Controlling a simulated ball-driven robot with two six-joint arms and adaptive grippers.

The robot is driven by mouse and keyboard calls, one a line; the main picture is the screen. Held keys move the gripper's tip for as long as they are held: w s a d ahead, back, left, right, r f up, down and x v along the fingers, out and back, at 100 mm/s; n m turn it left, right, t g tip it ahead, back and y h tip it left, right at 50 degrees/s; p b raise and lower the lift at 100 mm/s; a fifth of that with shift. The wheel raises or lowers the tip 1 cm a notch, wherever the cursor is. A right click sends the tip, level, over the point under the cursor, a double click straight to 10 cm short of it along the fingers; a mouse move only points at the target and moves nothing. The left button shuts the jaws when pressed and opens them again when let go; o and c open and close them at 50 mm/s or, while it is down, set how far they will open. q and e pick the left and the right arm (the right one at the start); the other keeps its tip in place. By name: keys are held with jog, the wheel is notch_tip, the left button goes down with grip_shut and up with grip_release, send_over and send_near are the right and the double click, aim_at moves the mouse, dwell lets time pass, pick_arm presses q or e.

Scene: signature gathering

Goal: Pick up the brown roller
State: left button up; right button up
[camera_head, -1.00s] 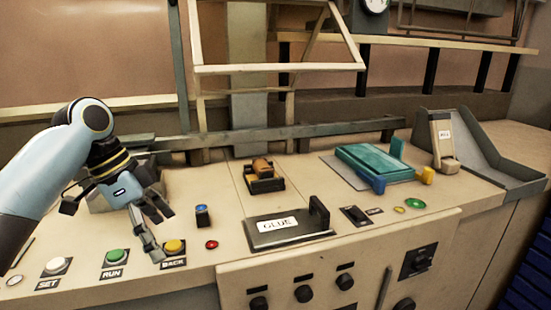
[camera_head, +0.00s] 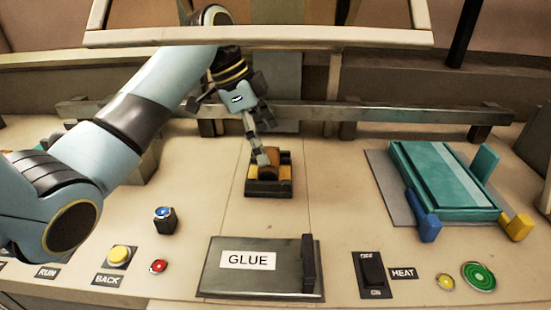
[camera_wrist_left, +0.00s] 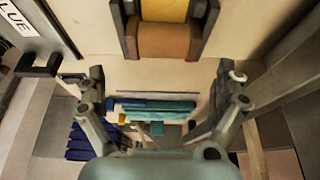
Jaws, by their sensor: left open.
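The brown roller (camera_head: 272,156) sits in a small dark holder (camera_head: 270,189) with yellow parts, on the beige console top. In the left wrist view the brown roller (camera_wrist_left: 166,41) lies at the top centre, beside a yellow part (camera_wrist_left: 164,9). My left gripper (camera_head: 260,142) is open and empty, just above the roller, and one finger partly covers it in the head view. In the left wrist view my left gripper (camera_wrist_left: 159,76) has its fingers spread, with the roller ahead between them. Whether a finger touches it cannot be told. My right gripper is not in view.
A dark GLUE plate (camera_head: 235,278) with an upright handle lies in front of the holder. A teal press (camera_head: 440,180) with blue and yellow feet stands to the right. Buttons and a HEAT switch (camera_head: 372,275) line the front. A metal rail (camera_head: 400,112) runs behind.

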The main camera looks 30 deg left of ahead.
aim_at(272, 156)
pick_arm(q)
jog(key=f, duration=0.2)
jog(key=w+f, duration=0.1)
jog(key=shift+a+f+p, duration=0.1)
jog(key=shift+a+p, duration=0.2)
jog(key=shift+p, duration=0.1)
jog(key=shift+d+f, duration=0.35)
jog(key=shift+d, duration=0.45)
jog(key=shift+a+f, duration=0.1)
jog(key=shift+c, duration=2.1)
jog(key=shift+s, duration=0.1)
jog(key=c, duration=0.7)
jog(key=shift+c, duration=0.6)
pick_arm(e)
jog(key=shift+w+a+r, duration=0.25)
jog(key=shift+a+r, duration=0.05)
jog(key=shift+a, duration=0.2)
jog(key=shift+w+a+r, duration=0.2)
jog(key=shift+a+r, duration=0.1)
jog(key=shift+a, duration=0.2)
